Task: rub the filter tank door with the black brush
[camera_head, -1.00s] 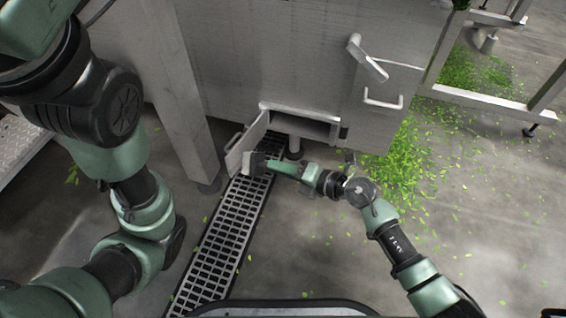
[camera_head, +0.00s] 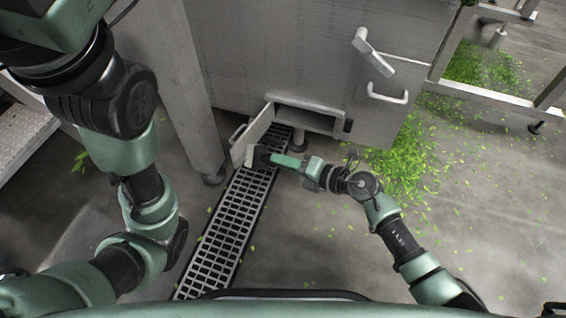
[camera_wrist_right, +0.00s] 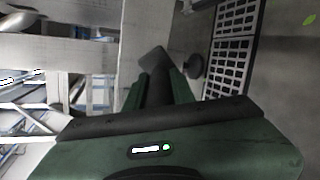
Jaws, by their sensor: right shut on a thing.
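The filter tank door (camera_head: 262,124) is a small grey metal flap low on the tank, swung open to the left of a dark rectangular opening. My right gripper (camera_head: 274,159) is shut on the black brush (camera_head: 261,157), just below and to the right of the door. The brush's pale face is against or very close to the door's lower part; I cannot tell whether they touch. In the right wrist view, the dark brush (camera_wrist_right: 156,88) lies between the fingers, pointing toward grey metal. My left arm is at the left of the head view, its gripper out of sight.
A slotted floor drain (camera_head: 228,233) runs below the door. A metal leg (camera_head: 187,110) stands left of it. Green leaf scraps (camera_head: 402,165) lie on the floor to the right. A lever handle (camera_head: 372,50) and a bar handle (camera_head: 387,95) stick out from the tank (camera_head: 270,50).

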